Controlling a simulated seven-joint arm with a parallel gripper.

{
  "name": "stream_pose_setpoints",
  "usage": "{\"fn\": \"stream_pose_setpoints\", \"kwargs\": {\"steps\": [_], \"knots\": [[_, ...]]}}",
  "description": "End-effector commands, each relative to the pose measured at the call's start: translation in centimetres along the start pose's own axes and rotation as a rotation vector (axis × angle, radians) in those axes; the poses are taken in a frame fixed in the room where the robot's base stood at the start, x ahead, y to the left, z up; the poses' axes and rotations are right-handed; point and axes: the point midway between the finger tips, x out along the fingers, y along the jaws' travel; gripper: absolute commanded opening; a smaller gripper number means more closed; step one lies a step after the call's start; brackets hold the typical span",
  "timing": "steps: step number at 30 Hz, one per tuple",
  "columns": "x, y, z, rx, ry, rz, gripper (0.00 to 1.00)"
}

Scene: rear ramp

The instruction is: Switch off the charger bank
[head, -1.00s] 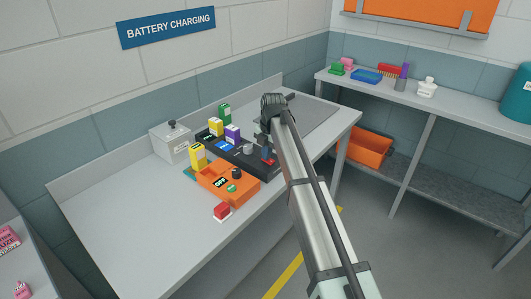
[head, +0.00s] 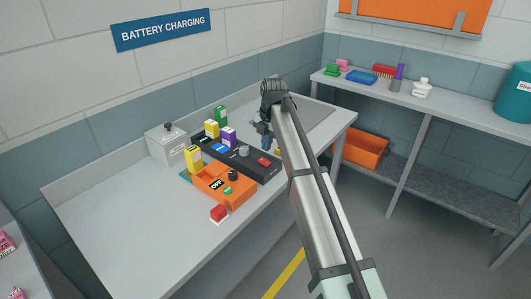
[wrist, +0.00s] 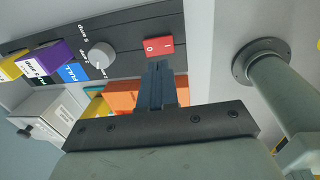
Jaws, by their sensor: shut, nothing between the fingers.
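The charger bank (head: 240,160) is a long black box on the bench, with a red rocker switch (head: 264,161) at its right end. In the wrist view the red switch (wrist: 159,47) carries I and O marks; I cannot tell which side is pressed in. A grey knob (wrist: 102,57) sits beside it, and yellow, green and purple batteries stand in the bank. My gripper (wrist: 157,66) is shut and empty, its blue-grey fingertips close to the switch and seemingly apart from it. In the head view my gripper (head: 266,147) is just behind the switch.
An orange charger (head: 224,190) with an OFF label and a yellow battery sits in front of the bank. A small red-topped block (head: 219,213) lies nearer. A grey box (head: 165,145) stands behind left. The bench's left part is clear.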

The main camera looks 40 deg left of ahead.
Motion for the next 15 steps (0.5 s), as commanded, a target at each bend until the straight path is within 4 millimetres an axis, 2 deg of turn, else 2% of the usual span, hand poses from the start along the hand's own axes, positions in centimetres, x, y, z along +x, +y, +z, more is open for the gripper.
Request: {"fn": "stream_pose_setpoints", "kwargs": {"steps": [3, 9, 15], "knots": [[-2.5, 0.1, 0.1, 0.0, -0.001, 0.002, 0.0], [-5.9, 0.1, 0.0, 0.0, -0.001, 0.001, 0.0], [-7.9, 0.0, 0.0, 0.0, 0.0, 0.001, 0.0]]}}
